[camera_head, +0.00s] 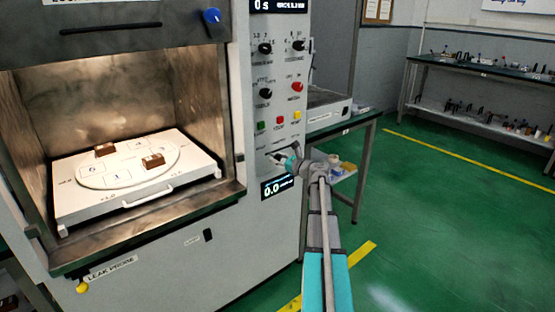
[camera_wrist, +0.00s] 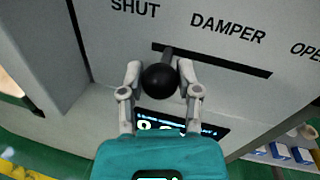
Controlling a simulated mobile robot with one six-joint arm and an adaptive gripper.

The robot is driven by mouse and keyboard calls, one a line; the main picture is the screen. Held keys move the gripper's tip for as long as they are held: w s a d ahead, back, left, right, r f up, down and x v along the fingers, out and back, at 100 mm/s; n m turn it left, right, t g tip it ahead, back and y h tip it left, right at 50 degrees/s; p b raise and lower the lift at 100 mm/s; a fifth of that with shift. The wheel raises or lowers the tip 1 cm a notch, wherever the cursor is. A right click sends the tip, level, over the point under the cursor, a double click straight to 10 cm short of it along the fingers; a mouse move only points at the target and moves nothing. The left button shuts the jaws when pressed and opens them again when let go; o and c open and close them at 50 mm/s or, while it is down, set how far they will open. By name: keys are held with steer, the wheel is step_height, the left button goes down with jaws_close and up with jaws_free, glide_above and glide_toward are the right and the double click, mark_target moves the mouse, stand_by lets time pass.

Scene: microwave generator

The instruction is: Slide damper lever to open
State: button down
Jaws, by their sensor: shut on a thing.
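The damper lever shows in the wrist view as a black ball knob (camera_wrist: 160,79) on a short grey stem. The stem comes out of a dark slot (camera_wrist: 225,64) near the slot's left end, the end closer to the "SHUT" label. "DAMPER" is printed above the slot's middle and "OPEN" beyond its right end. My gripper (camera_wrist: 160,82) is shut on the knob, one finger on each side. In the head view my gripper (camera_head: 285,160) is at the lower part of the control panel, and the knob is too small to make out there.
A lit display reading 0.0 (camera_head: 276,188) sits just below my gripper. Red and green buttons and dark dials (camera_head: 265,93) are above it. The open chamber with a white tray (camera_head: 75,206) is to the left. Green floor (camera_head: 450,200) is clear to the right.

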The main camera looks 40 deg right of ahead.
steer(key=d, duration=1)
steer(key=shift+d, duration=0.25)
steer(key=shift+c, duration=1.5)
jaws_free()
steer(key=shift+d, duration=0.1)
steer(key=shift+s, duration=0.2)
steer(key=s+d, duration=0.2)
steer(key=s, duration=0.9)
steer(key=shift+s, duration=0.2)
steer(key=shift+s, duration=0.1)
